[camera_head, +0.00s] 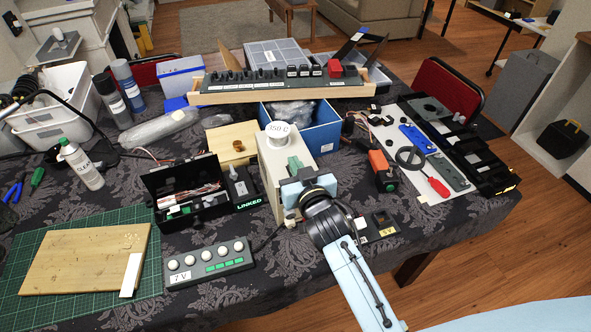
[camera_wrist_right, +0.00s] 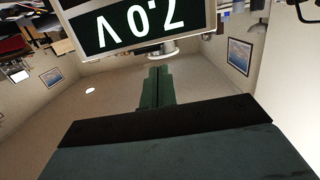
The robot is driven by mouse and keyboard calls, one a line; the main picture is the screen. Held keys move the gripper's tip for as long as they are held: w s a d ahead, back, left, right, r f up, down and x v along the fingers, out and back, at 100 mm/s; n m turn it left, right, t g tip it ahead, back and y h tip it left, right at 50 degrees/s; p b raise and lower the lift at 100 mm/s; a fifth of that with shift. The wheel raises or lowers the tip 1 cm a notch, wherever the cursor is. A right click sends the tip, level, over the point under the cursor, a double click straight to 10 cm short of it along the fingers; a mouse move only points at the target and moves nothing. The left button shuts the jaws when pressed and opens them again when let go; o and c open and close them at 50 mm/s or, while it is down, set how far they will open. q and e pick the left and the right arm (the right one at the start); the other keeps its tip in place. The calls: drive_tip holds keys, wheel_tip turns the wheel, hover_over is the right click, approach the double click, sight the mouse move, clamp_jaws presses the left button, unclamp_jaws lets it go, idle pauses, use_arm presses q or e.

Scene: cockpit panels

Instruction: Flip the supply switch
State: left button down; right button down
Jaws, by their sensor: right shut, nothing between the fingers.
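The cream supply box (camera_head: 270,165) stands mid-table in the head view, with my right gripper (camera_head: 295,164) in front of it. In the right wrist view a display (camera_wrist_right: 130,22) reads 7.0 V upside down. My right gripper (camera_wrist_right: 157,72) is shut and empty, its green fingers together just below the display. A pale rounded part (camera_wrist_right: 160,51) shows by the fingertips; I cannot tell whether it is the switch or whether the fingers touch it. The switch's position is not clear, and my gripper hides part of the box front. My left gripper is not in view.
A grey button panel (camera_head: 207,264) marked 7 V lies front left. A LINKED unit (camera_head: 242,188) and an open black box (camera_head: 187,190) stand left of the supply. An orange and black device (camera_head: 382,170) stands right. A long switch panel (camera_head: 280,88) is behind.

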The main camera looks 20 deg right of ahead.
drive_tip(key=shift+f, duration=0.7)
